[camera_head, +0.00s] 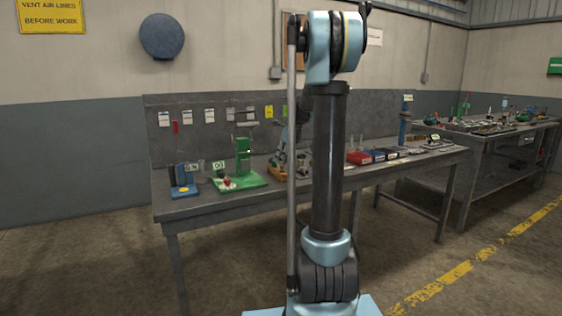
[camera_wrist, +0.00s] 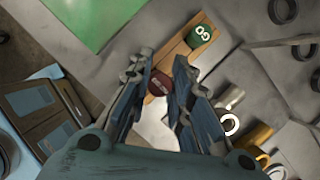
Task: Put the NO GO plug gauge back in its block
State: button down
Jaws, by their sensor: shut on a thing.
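The red NO GO plug gauge (camera_wrist: 160,84) is between the fingers of my gripper (camera_wrist: 161,78) in the wrist view. The fingers are shut on it, and its lettered red end faces the camera. The wooden block (camera_wrist: 173,60) lies beneath and beyond it, and the red gauge overlaps the block's near end. The view from above does not show whether it is seated or held over it. A green GO gauge (camera_wrist: 199,36) stands at the block's far end. In the head view the block (camera_head: 279,173) shows small on the bench, partly behind my arm.
The grey bench (camera_head: 230,200) carries a green stand (camera_head: 243,165) and a blue stand (camera_head: 184,180) to the left. Red and blue bins (camera_head: 359,158) stand to the right. Metal and brass cylinders (camera_wrist: 253,137) lie close right of my gripper; a green plate (camera_wrist: 88,20) is left.

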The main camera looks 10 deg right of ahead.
jog(key=shift+f, duration=0.75)
jog(key=c, duration=1.5)
grip_release()
jog(key=shift+o, duration=0.2)
jog(key=shift+r, duration=0.25)
jog(key=v, duration=1.2)
jog(key=shift+r, duration=0.35)
jog(key=s+a+f+n+h, duration=0.1)
jog(key=s+f+n, duration=0.25)
jog(key=s, duration=0.35)
jog(key=s+a+f+n, duration=0.2)
jog(key=s+n, duration=0.3)
jog(key=s, duration=0.3)
jog(key=s+a+f+n+h, duration=0.1)
jog(key=s+f+n, duration=0.1)
jog(key=s+n, duration=0.35)
jog(key=s+f+n+h, duration=0.1)
jog(key=s+f+n, duration=1)
jog(key=s+f, duration=0.6)
jog(key=s, duration=0.4)
jog(key=shift+d+f+n+g+h, duration=0.15)
jog(key=shift+f+n+g+h, duration=0.15)
jog(key=shift+n, duration=0.1)
